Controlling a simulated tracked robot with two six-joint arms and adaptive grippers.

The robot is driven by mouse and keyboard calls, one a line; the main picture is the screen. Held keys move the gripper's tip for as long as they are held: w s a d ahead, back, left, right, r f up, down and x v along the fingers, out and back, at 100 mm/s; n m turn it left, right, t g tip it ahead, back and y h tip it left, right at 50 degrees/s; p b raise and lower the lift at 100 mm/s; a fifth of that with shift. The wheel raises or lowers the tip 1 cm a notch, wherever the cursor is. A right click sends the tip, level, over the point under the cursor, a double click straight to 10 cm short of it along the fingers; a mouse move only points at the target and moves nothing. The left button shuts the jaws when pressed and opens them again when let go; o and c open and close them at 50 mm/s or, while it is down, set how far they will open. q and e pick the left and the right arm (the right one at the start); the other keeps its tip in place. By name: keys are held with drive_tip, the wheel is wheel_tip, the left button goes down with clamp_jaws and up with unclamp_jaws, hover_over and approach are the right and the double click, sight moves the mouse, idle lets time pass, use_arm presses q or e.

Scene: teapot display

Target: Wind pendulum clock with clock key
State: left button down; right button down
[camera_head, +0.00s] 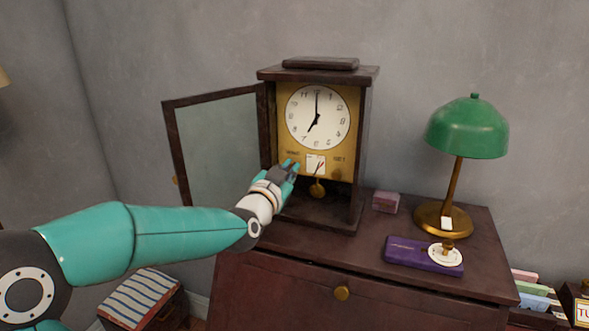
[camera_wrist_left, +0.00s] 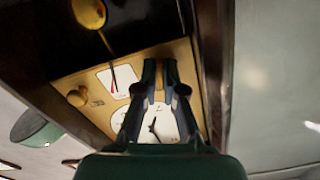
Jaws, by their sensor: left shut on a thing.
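The pendulum clock (camera_head: 367,130) stands upright on a dark wooden cabinet, its glass door (camera_head: 215,148) swung open to the left. Its white dial (camera_head: 318,117) sits on a brass plate with a small red-needled gauge and a brass knob (camera_head: 336,174) at lower right. The knob also shows in the wrist view (camera_wrist_left: 77,97). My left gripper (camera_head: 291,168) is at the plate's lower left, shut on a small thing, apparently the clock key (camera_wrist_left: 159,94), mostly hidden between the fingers. The brass pendulum bob (camera_head: 317,189) hangs below the plate. My right gripper is out of view.
The open door is close to my left wrist.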

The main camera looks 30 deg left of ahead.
use_arm(q)
drive_tip(key=shift+d+r, duration=0.1)
drive_tip(key=shift+r, duration=0.3)
drive_tip(key=c, duration=1.3)
unclamp_jaws()
drive_tip(key=shift+d, duration=0.15)
drive_tip(key=shift+f, duration=0.2)
drive_tip(key=shift+s, duration=0.45)
drive_tip(key=v, duration=1.1)
drive_tip(key=shift+d, duration=0.15)
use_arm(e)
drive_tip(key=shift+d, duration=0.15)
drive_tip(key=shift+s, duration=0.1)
